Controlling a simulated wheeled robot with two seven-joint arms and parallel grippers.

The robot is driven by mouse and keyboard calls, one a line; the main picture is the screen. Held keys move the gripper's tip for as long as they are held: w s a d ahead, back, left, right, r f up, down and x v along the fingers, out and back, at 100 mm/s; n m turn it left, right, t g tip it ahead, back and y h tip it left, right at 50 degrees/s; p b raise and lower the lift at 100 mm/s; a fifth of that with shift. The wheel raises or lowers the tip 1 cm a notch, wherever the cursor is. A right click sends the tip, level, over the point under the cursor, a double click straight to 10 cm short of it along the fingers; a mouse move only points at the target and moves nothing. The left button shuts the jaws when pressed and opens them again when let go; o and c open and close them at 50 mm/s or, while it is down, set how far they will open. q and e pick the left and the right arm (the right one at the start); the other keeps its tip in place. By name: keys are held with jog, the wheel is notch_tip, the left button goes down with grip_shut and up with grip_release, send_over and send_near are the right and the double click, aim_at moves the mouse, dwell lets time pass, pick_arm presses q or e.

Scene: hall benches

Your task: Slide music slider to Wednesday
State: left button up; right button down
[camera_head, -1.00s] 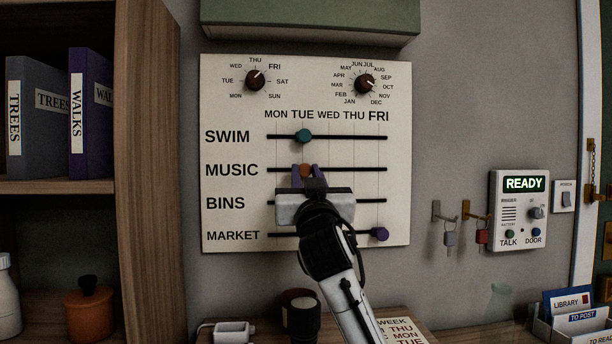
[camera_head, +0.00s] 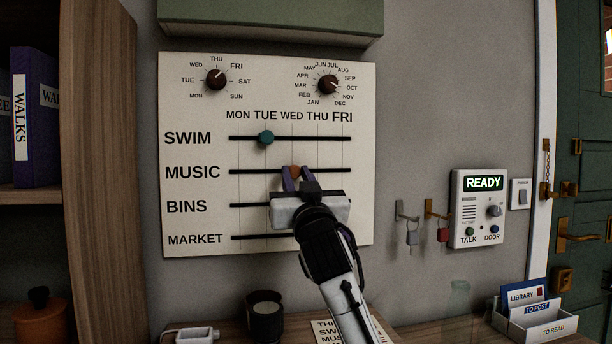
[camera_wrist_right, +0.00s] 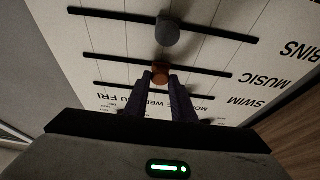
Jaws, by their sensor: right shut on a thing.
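The music slider's orange knob (camera_head: 294,172) sits on the MUSIC track of the cream wall board (camera_head: 190,100), in line with the WED label (camera_head: 291,115). My right gripper (camera_head: 292,174) is shut on this knob, one purple finger on each side. In the right wrist view, which is upside down, the orange knob (camera_wrist_right: 160,74) is between the fingertips. My left gripper is in neither view.
The teal SWIM knob (camera_head: 265,138) is under TUE. The grey BINS knob (camera_wrist_right: 168,32) shows in the wrist view; my gripper hides it from the head. Two dials (camera_head: 216,79) are above. Key hooks (camera_head: 407,216) and an intercom (camera_head: 480,209) are right of the board.

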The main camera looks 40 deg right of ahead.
jog(key=c, duration=1.7)
grip_release()
jog(key=shift+o, duration=0.9)
pick_arm(q)
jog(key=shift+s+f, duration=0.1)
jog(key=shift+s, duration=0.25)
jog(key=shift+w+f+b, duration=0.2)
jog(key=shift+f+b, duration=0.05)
jog(key=shift+b, duration=0.3)
pick_arm(e)
jog(key=v, duration=1)
jog(key=shift+s, duration=0.15)
